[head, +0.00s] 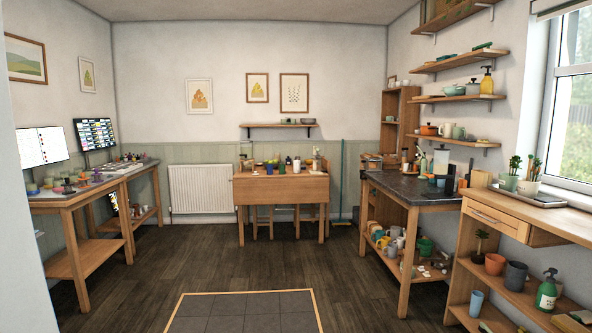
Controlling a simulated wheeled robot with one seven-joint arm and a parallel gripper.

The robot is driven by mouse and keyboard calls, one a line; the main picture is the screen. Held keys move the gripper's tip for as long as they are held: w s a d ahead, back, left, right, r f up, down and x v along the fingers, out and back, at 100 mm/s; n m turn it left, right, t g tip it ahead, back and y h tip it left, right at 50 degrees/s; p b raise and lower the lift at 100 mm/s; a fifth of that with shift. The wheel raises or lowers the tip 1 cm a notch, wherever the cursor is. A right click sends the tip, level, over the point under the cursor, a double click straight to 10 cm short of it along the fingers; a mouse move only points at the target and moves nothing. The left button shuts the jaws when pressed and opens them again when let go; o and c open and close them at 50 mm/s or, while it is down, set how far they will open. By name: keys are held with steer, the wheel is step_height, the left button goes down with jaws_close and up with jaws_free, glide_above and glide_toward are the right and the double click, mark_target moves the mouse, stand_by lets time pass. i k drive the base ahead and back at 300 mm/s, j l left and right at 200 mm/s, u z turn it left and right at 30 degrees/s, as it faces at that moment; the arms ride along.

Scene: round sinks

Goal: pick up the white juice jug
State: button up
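I cannot pick out the white juice jug with certainty at this distance. A pale jug-like container (441,161) stands upright on the dark-topped table at the right, partly behind darker items. A small white vessel (446,129) sits on the lowest wall shelf above that table. A small white bottle-like item (296,165) stands on the wooden desk at the back wall. My gripper is not in view.
The dark-topped table (412,191) holds several items, with more on its lower shelf. A wooden counter (560,222) runs under the window. Work tables (62,203) line the left wall. The middle wooden floor (225,262) is clear around a flat tiled mat (243,312).

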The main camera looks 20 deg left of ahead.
mark_target(296, 163)
steer(key=i+j+u, duration=0.35)
steer(key=i, duration=0.3)
steer(key=i+u, duration=0.35)
steer(key=i, duration=3.65)
steer(key=i+j, duration=0.1)
steer(key=i, duration=1.55)
steer(key=i+z, duration=0.1)
steer(key=i, duration=1.55)
